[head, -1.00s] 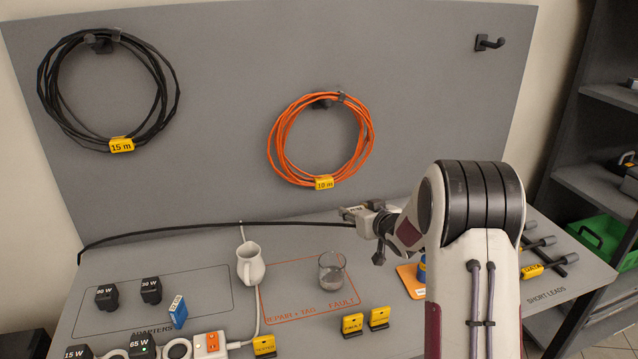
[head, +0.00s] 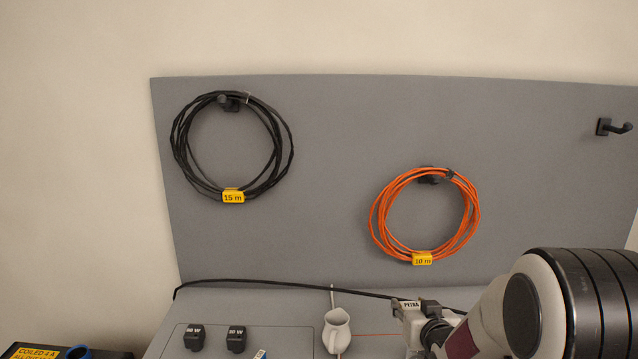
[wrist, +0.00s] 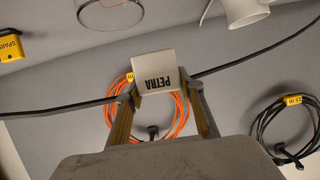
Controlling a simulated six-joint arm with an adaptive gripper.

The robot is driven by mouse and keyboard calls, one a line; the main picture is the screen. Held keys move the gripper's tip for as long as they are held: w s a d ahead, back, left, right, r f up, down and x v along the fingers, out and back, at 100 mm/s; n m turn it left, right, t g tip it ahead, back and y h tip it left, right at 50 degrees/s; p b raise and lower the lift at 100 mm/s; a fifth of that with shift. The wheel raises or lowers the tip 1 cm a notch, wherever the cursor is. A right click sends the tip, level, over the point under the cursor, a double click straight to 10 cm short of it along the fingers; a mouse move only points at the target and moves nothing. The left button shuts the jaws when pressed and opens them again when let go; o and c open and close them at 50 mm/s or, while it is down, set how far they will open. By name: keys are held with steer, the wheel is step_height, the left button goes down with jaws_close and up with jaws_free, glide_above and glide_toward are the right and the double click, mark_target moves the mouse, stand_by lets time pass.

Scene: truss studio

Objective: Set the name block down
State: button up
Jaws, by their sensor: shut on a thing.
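My gripper (wrist: 160,88) is shut on the name block (wrist: 157,68), a pale block lettered PETRA. In the wrist view the lettering is upside down and a finger is at each side of the block.
A black cable (head: 290,284) runs along the back of the bench. Two black adapters (head: 236,339) stand left of the jug. Orange (head: 425,215) and black (head: 232,145) coils hang on the backboard.

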mark_target(400, 324)
steer(key=s+a, duration=0.1)
steer(key=s, duration=0.1)
steer(key=s+a, duration=0.1)
steer(key=s, duration=0.1)
steer(key=s+a, duration=0.1)
steer(key=a, duration=0.1)
steer(key=shift+s+r, duration=0.1)
steer(key=shift+s, duration=0.3)
steer(key=shift+d, duration=0.15)
steer(key=d, duration=0.5)
steer(key=shift+w+d+f, duration=0.15)
steer(key=shift+d+f, duration=0.05)
steer(key=shift+d, duration=0.15)
steer(key=shift+a+n+y, duration=0.1)
steer(key=shift+n+y, duration=0.4)
